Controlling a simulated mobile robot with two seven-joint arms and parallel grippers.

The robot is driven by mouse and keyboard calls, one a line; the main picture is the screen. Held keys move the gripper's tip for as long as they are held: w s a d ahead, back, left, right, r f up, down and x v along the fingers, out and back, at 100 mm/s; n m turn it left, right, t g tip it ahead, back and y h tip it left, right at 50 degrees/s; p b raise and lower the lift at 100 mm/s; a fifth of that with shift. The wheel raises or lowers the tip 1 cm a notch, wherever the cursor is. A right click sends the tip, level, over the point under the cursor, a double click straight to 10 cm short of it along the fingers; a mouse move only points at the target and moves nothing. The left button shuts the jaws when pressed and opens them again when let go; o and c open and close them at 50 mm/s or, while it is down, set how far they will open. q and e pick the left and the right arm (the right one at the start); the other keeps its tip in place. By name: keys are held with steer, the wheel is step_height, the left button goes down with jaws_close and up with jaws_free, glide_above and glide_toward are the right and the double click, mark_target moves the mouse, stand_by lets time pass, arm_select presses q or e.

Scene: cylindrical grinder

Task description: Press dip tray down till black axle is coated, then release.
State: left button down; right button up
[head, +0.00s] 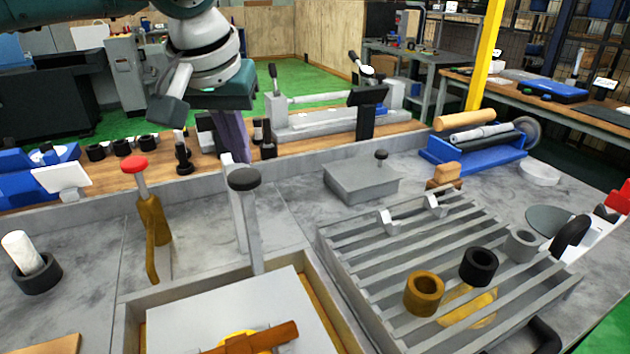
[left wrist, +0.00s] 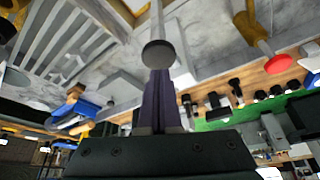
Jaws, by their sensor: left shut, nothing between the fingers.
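A wooden-edged tray (head: 130,318) with a grey plate (head: 215,310) is at the bottom of the head view, cut off by the frame. A brown axle-like piece (head: 265,338) lies across a yellow patch on the plate. A grey lever with a black knob (head: 244,180) rises at the tray's back edge; the knob also shows in the left wrist view (left wrist: 158,53). My left gripper (head: 234,155) is shut and empty, fingers pointing down, behind the knob in the head view. Contact with the knob cannot be told. I cannot pick out a black axle for certain. My right gripper is out of view.
A slatted rack (head: 375,265) on the right holds a brown ring (head: 424,292), black ring (head: 478,265) and grey ring (head: 521,243). A red-knobbed brass lever (head: 150,215) stands left. A grey lidded box (head: 362,180) sits behind the rack.

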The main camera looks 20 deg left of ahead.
arm_select(q)
step_height(320, 180, up, 6)
steer(key=p, duration=0.3)
steer(key=shift+f+p, duration=0.1)
steer(key=shift+p, duration=0.3)
steer(key=shift+d, duration=0.1)
stand_by(0.5)
